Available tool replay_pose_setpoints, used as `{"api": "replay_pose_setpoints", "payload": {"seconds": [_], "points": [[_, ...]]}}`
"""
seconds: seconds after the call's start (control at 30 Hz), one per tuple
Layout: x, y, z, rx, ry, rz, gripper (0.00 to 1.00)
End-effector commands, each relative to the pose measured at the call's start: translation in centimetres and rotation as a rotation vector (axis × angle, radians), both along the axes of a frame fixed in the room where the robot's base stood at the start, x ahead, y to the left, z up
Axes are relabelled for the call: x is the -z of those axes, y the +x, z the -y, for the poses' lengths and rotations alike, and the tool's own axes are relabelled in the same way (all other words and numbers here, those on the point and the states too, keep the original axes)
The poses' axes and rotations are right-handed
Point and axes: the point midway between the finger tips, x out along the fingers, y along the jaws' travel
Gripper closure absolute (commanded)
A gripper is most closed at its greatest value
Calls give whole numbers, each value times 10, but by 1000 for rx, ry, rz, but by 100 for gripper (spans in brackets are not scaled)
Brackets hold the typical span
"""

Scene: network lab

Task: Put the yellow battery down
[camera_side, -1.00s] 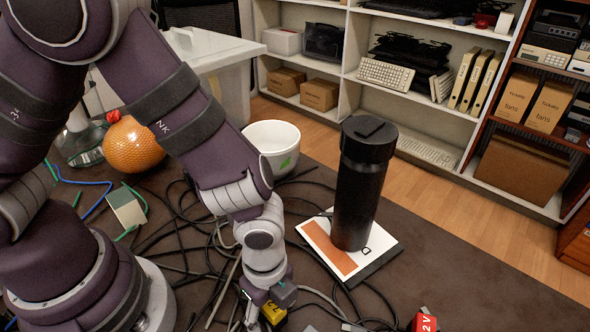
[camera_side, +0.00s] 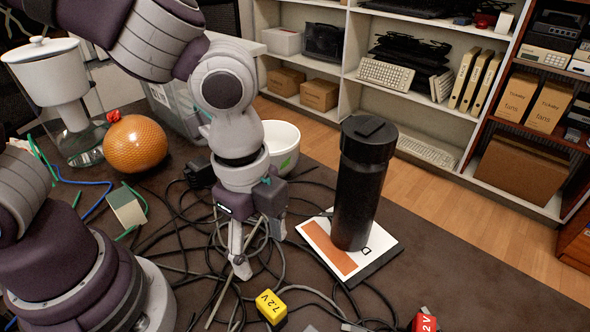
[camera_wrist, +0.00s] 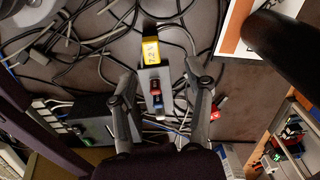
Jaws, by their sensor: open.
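The yellow battery (camera_side: 270,306), marked 7.2V, rests on the dark table near the front edge of the side view, among loose cables. In the wrist view my gripper (camera_wrist: 161,72) shows both fingers wide apart.
A black cylinder (camera_side: 358,195) stands on a white and orange board (camera_side: 378,262) at right. A red battery (camera_side: 425,322) is at the front right. A grey block with coloured parts (camera_wrist: 155,88) shows between my fingers. Black cables (camera_side: 180,245) cover much of the table.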

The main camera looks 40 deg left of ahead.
Motion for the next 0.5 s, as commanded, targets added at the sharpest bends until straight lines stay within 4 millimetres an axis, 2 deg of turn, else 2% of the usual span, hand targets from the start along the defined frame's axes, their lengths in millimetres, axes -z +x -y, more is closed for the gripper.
{"api": "replay_pose_setpoints", "payload": {"seconds": [0.13,0.2,0.3,0.4,0.43,0.5], "points": [[-45,15,-55,-541,-116,139,49],[-61,13,-82,-813,-182,204,49],[-77,5,-112,-1135,-273,282,49],[-83,-3,-128,-1330,-336,329,49],[-85,-4,-130,-1363,-347,338,45],[-85,-5,-133,-1403,-361,346,44]]}}
